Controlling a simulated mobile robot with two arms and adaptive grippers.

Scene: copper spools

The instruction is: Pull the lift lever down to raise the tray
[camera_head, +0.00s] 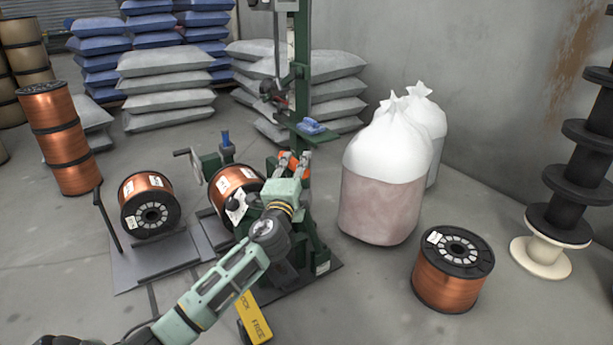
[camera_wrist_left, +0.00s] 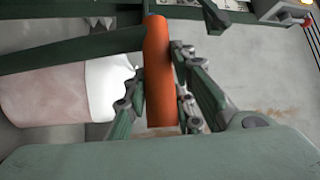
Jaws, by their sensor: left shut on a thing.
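The lever's orange handle (camera_wrist_left: 158,62) stands upright between my left fingers in the left wrist view. My left gripper (camera_head: 294,162) is shut on this handle, one finger on each side of it. In the head view the handle (camera_head: 284,158) shows only in part beside the fingers, at the green machine column (camera_head: 302,90). The lever's far end and pivot are hidden. A copper spool (camera_head: 228,180) sits in the machine, partly behind my left wrist. I cannot tell which part is the tray. My right gripper is not in view.
A small green shelf (camera_head: 325,138) with a blue tool (camera_head: 311,126) juts from the column. White-topped bags (camera_head: 385,155) stand to the right. One copper spool (camera_head: 150,208) lies left of the machine, another (camera_head: 452,270) stands at right.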

